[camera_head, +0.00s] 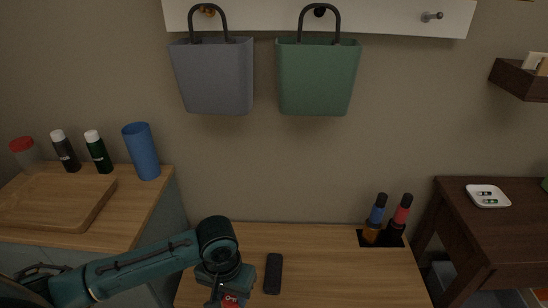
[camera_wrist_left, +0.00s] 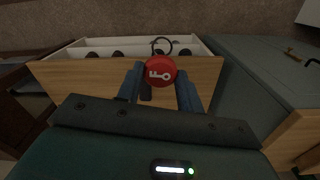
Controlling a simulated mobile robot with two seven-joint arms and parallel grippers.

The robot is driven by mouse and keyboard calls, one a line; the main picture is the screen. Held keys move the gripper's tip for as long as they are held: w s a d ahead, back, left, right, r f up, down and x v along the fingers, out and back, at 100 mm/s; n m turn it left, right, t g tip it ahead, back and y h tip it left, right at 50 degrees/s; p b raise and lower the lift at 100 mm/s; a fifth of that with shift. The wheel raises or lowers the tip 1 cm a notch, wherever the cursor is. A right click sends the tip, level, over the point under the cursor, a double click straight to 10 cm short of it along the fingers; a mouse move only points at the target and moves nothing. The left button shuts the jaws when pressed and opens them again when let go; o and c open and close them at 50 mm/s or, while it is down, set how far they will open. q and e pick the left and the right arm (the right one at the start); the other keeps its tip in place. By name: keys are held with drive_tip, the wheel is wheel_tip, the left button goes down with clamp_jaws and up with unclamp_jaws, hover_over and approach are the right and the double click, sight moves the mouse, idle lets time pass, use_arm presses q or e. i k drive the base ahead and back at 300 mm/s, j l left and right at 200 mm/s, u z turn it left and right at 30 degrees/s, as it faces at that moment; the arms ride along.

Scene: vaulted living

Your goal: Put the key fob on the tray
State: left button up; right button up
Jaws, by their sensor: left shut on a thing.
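The key fob is a red disc with a white key mark and a dark ring. In the left wrist view the key fob (camera_wrist_left: 160,71) sits between the two blue fingers of my left gripper (camera_wrist_left: 160,88), which is shut on it. In the head view the fob (camera_head: 231,300) shows partly under my left gripper (camera_head: 229,294), over the wooden bench top at the lower edge. The wooden tray (camera_head: 88,216) lies on the left cabinet, left of and apart from the gripper. It looks empty. My right gripper is not in view.
A black remote (camera_head: 273,274) lies on the bench just right of the gripper. Two bottles stand at the bench's right. A white dish (camera_head: 503,202) with small items sits on the right table.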

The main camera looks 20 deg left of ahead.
sight(40, 204)
drive_tip(key=k+j+u, duration=0.1)
drive_tip(key=j+u, duration=0.25)
drive_tip(key=j, duration=1.95)
drive_tip(key=i+j, duration=0.1)
drive_tip(key=j, duration=0.3)
drive_tip(key=i+j, duration=0.3)
drive_tip(key=i, duration=0.15)
